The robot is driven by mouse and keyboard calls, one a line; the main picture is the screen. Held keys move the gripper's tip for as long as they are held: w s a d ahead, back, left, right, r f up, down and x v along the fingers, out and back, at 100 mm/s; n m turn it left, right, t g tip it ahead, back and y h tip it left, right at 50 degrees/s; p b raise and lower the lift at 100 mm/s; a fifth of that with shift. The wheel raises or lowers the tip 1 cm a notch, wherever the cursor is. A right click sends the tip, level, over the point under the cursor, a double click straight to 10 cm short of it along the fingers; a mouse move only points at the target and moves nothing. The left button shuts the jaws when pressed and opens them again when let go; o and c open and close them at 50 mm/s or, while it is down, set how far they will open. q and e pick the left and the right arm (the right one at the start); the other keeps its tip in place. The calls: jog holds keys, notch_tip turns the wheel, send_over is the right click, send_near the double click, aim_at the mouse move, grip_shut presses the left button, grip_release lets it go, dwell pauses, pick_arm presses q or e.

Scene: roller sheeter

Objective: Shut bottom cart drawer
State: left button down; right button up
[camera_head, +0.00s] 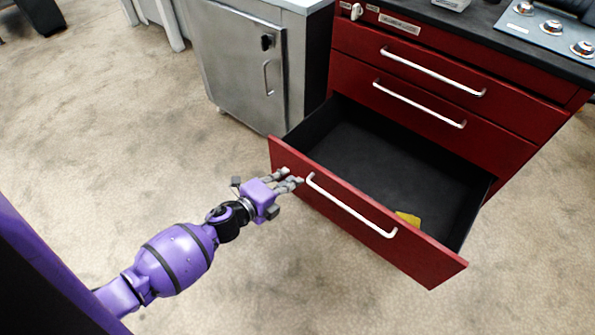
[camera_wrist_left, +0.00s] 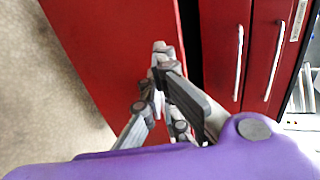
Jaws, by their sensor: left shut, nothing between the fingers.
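The red cart (camera_head: 440,65) stands at the upper right. Its bottom drawer (camera_head: 430,262) is pulled well out, showing a black interior with a small yellow object (camera_head: 408,218) near the front panel. The drawer has a silver bar handle (camera_head: 350,208). My left gripper (camera_head: 295,180) is shut and empty, at the drawer front near the left end of the handle. In the left wrist view its fingers (camera_wrist_left: 160,62) are in front of the red panel (camera_wrist_left: 115,45); I cannot tell whether they touch it. My right gripper is not in view.
The two upper drawers (camera_head: 400,75) are closed. A grey metal cabinet (camera_head: 238,65) stands left of the cart. A panel with knobs (camera_head: 550,28) is on the black top at the right. The carpet (camera_head: 120,130) left of and in front of the drawer is clear.

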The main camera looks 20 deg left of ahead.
aim_at(305, 165)
pick_arm(q)
jog(key=shift+w+d, duration=0.3)
jog(key=shift+w, duration=0.7)
jog(key=shift+w+d, duration=0.25)
jog(key=shift+w, duration=0.7)
